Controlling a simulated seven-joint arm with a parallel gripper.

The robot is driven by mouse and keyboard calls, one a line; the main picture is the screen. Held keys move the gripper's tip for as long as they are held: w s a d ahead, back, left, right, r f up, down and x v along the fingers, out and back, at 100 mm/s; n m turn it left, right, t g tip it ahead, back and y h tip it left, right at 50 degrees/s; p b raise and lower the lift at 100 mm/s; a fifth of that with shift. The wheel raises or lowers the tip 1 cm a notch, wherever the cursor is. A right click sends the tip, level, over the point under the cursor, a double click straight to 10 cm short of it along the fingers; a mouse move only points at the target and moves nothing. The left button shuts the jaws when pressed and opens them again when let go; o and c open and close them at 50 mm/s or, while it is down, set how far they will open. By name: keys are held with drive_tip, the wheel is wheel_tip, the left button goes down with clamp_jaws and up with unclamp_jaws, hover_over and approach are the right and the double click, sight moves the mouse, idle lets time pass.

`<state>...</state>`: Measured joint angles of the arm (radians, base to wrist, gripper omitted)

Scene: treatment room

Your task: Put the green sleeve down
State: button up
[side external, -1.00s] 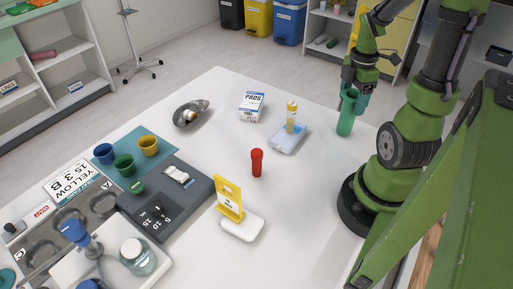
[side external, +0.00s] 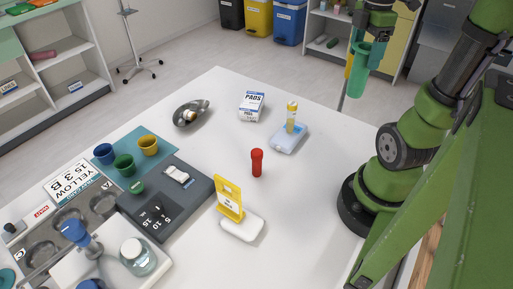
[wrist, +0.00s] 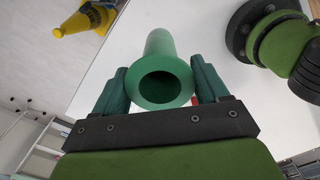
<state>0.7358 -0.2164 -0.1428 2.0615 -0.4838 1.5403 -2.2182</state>
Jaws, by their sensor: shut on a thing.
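The green sleeve (side external: 359,74) is a hollow tube with a flared rim, held upright in the air at the upper right in the side external view. In the wrist view the green sleeve (wrist: 160,78) shows its open end between the two fingers. My gripper (side external: 362,46) is shut on it near its top. In the wrist view my gripper (wrist: 160,88) has one finger on each side of the sleeve. The sleeve hangs above the table (side external: 322,190), over its far right part, apart from the surface.
A red tube (side external: 257,163) stands mid-table. The right of the table is clear.

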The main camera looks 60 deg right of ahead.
drive_tip(key=shift+w+r, duration=0.1)
drive_tip(key=shift+r, duration=0.7)
drive_tip(key=w+a+n, duration=0.4)
drive_tip(key=a, duration=0.8)
drive_tip(key=w+a+n, duration=0.5)
drive_tip(key=a, duration=0.7)
drive_tip(key=s+a+n, duration=0.8)
drive_tip(key=s+a, duration=0.6)
drive_tip(key=a, duration=0.4)
wheel_tip(320, 180, down, 10)
drive_tip(key=w+a+f, duration=0.2)
drive_tip(key=w+a, duration=0.2)
drive_tip(key=a, duration=0.3)
drive_tip(key=w+a+f, duration=0.3)
drive_tip(key=w+a, duration=0.1)
drive_tip(key=a, duration=0.3)
drive_tip(key=shift+w, duration=0.4)
drive_tip(key=shift+f, duration=0.15)
